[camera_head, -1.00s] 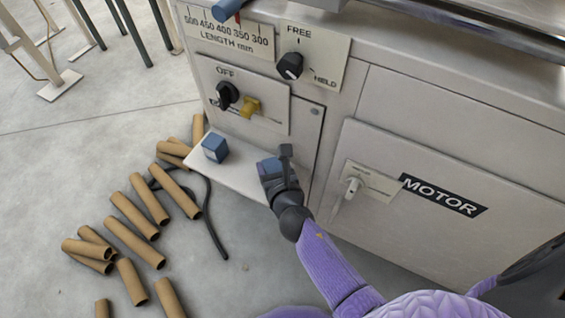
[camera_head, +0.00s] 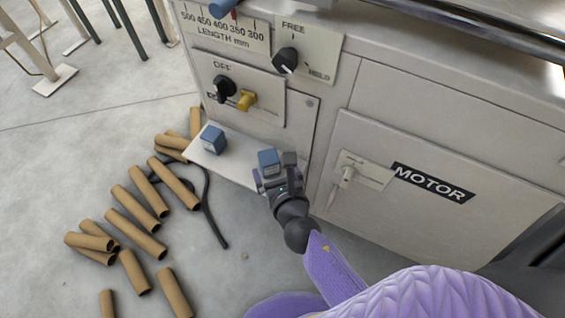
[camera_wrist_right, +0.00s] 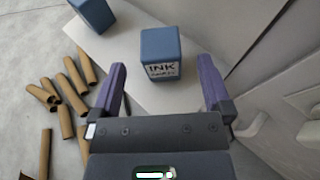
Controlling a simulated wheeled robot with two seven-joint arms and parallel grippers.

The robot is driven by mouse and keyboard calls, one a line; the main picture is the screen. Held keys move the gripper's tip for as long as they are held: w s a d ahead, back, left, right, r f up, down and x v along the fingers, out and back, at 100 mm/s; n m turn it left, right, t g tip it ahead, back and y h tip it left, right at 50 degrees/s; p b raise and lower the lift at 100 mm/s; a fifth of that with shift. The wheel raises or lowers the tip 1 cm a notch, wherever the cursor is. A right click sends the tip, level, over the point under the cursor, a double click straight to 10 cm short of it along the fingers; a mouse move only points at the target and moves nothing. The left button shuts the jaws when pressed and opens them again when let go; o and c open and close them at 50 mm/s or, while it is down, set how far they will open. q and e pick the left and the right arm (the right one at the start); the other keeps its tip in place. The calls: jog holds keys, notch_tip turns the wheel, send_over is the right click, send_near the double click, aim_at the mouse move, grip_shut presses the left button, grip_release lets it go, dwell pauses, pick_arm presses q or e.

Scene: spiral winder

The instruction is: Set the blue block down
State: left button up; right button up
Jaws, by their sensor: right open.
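A blue block (camera_head: 269,159) with a white label reading INK stands on the white shelf (camera_head: 233,166) on the machine's front. In the right wrist view this block (camera_wrist_right: 161,52) stands upright, just ahead of my open fingers and between their lines, with room on both sides. My right gripper (camera_head: 273,174) is open and empty; its purple fingers (camera_wrist_right: 163,88) also show in the wrist view. A second blue block (camera_head: 213,139) stands on the shelf to the left, and also shows in the wrist view (camera_wrist_right: 92,13). My left gripper is not in view.
The machine front carries a black knob (camera_head: 225,88), a yellow knob (camera_head: 246,99), a FREE/HELD knob (camera_head: 286,60) and a MOTOR door (camera_head: 430,200) with a handle. Several cardboard tubes (camera_head: 134,233) and a black cable (camera_head: 208,215) lie on the floor at left.

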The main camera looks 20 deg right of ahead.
jog(key=v, duration=0.6)
jog(key=shift+s+r, duration=0.15)
jog(key=shift+s, duration=0.25)
